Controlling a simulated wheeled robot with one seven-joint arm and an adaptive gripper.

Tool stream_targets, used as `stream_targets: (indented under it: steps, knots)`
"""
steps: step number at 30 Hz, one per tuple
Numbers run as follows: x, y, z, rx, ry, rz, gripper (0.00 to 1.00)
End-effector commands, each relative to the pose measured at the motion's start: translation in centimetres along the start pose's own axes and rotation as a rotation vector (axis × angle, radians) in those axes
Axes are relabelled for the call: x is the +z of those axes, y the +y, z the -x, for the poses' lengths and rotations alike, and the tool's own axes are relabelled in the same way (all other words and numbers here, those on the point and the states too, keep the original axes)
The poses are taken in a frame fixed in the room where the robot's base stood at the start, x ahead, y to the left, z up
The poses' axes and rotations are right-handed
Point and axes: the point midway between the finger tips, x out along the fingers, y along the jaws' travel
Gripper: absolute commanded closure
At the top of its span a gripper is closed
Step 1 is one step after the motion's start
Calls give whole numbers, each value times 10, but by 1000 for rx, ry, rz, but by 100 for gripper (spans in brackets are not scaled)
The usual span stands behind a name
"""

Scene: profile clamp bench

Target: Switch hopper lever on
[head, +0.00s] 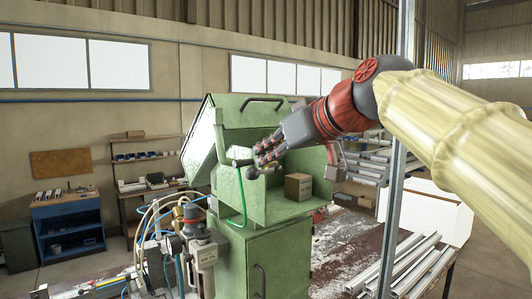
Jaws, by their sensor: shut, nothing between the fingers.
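The green hopper machine (228,205) stands in the middle of the head view, with a tilted lid at its upper left. A dark lever (241,163) shows on its front face, with a dark round end just below my fingertips. My gripper (260,156) is shut and holds nothing. Its fingertips are right beside the lever. I cannot tell whether they touch it, and my fingers hide part of it.
A cardboard box (298,187) sits in the machine's open tray, right of my gripper. Hoses and a clamp unit (203,250) stand at the lower left. Metal profiles (405,268) lie on a bench at the lower right, near a grey upright post (393,215).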

Motion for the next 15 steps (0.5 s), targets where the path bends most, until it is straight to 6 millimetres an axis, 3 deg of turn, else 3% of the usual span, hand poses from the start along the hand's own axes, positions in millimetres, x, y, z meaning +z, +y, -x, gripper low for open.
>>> stream_targets:
  steps: [15]
  knots:
    - [4,-3,-2,32,-1,70,100]
